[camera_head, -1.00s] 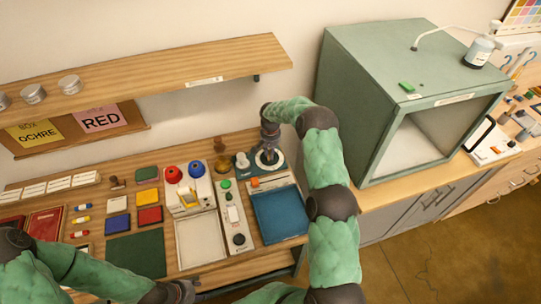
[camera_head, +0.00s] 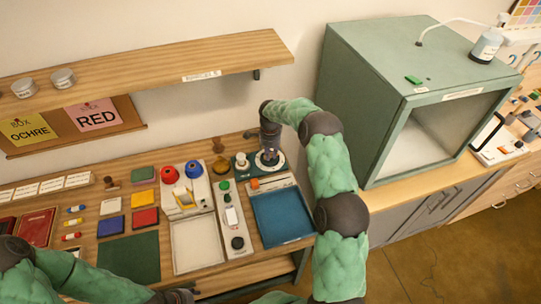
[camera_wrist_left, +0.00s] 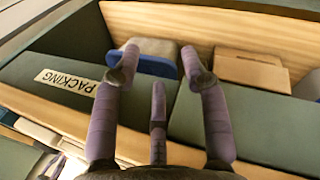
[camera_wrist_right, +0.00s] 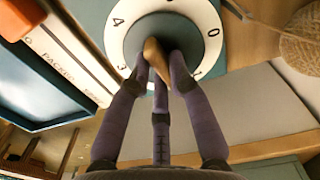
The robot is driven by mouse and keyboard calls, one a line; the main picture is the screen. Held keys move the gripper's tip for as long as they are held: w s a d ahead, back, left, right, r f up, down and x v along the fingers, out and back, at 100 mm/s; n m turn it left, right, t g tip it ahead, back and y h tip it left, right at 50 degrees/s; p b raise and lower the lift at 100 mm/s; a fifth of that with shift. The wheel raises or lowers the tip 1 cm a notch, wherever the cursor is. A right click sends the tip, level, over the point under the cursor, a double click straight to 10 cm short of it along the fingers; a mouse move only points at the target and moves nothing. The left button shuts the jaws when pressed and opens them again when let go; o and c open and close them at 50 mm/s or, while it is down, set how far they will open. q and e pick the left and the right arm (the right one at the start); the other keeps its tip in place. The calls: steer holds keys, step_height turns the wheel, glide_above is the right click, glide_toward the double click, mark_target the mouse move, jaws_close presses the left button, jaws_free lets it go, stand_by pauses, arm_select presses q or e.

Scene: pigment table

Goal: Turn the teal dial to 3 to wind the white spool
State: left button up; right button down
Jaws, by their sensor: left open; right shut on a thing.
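The teal dial (camera_wrist_right: 150,30) fills the top middle of the right wrist view, with a white numbered ring (camera_wrist_right: 195,10) around it. The digits 4 and 0 read clearly; others are partly hidden. My right gripper (camera_wrist_right: 160,62) is shut on the dial's wooden grip (camera_wrist_right: 153,52). In the head view my right gripper (camera_head: 269,150) comes down over the dial's teal base, hiding much of it. The white spool (camera_head: 241,160) stands just left of it. My left gripper (camera_wrist_left: 165,68) is open and empty in the left wrist view, away from the dial.
A blue tray (camera_head: 282,217) lies in front of the dial. A switch panel (camera_head: 233,225) and a pale tray (camera_head: 197,244) lie left of it. A green cabinet (camera_head: 375,110) stands right of my right arm. A wound ball of yarn (camera_wrist_right: 302,40) shows in the right wrist view.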

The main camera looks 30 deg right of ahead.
steer(key=m+b, duration=0.1)
steer(key=m, duration=0.5)
steer(key=shift+a, duration=0.1)
steer(key=m+b, duration=0.1)
steer(key=m, duration=0.4)
steer(key=shift+w, duration=0.15)
steer(key=shift+m+b, duration=0.4)
steer(key=shift+m, duration=0.5)
steer(key=shift+f+m+b, duration=0.1)
steer(key=shift+m+b, duration=0.6)
steer(key=m+b, duration=0.3)
steer(key=b, duration=0.3)
steer(key=shift+w+a, duration=0.1)
steer(key=c, duration=1.1)
jaws_free()
steer(key=shift+c, duration=0.2)
